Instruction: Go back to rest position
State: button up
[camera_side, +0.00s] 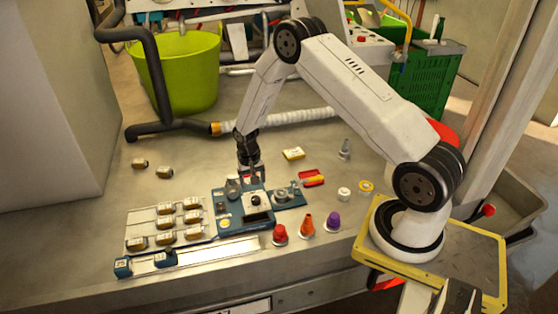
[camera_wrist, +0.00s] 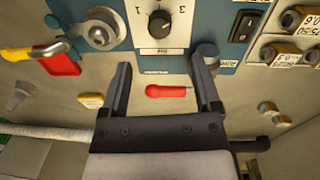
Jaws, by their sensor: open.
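My gripper (camera_side: 250,178) points down above the blue press unit (camera_side: 228,222). Its two dark fingers are apart in the wrist view (camera_wrist: 162,80), with nothing held between them. A black selector knob (camera_wrist: 160,18) on a white numbered plate lies just beyond the fingertips. A small red object (camera_wrist: 169,91) shows between the fingers, apparently on the table beyond. A grey round part (camera_wrist: 100,33) is on the unit to the left of the knob. A grey cylinder (camera_wrist: 204,56) is partly hidden by the right finger.
A rack of brown-and-white blocks (camera_side: 165,222) stands left of the unit. A red tray (camera_side: 312,178) and grey cone (camera_side: 345,149) lie right.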

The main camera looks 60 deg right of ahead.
jog(key=shift+r, duration=0.15)
jog(key=shift+a+r, duration=0.25)
jog(key=shift+r, duration=0.15)
jog(key=s+a+r+n+t, duration=0.2)
jog(key=s+a+r+n, duration=0.25)
jog(key=a+r, duration=0.55)
jog(key=s+a+r+n+t, duration=0.1)
jog(key=s+a+r+n, duration=0.2)
jog(key=s+r, duration=0.5)
jog(key=s+a, duration=0.1)
jog(key=s, duration=0.3)
jog(key=shift+a+r, duration=0.2)
jog(key=shift+r, duration=0.1)
jog(key=shift+w+n, duration=0.1)
jog(key=shift+n, duration=0.15)
dwell(0.4)
